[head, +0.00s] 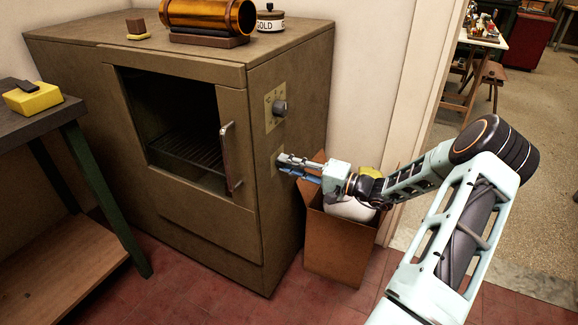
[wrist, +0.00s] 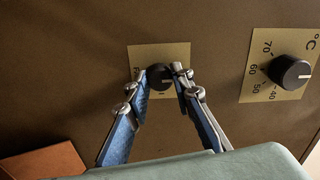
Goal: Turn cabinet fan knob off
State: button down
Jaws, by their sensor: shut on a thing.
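The fan knob (wrist: 160,77) is a small dark round knob with a light pointer mark, on a brass-coloured plate (wrist: 142,56) on the cabinet's side. My gripper (wrist: 162,82) has its two fingers on either side of the knob and is shut on it. In the head view my gripper (head: 283,165) reaches the lower plate on the right side of the brown cabinet (head: 220,245); the knob is hidden there by the fingers. The plate's lettering is mostly covered.
A larger temperature knob (wrist: 292,72) with a °C scale sits beside it, and it shows above my gripper in the head view (head: 279,108). A cardboard box (head: 340,255) stands under my wrist. The cabinet door handle (head: 230,155) is to the left.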

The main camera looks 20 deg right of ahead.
jog(key=c, duration=1.7)
grip_release()
jog(key=v, duration=1.2)
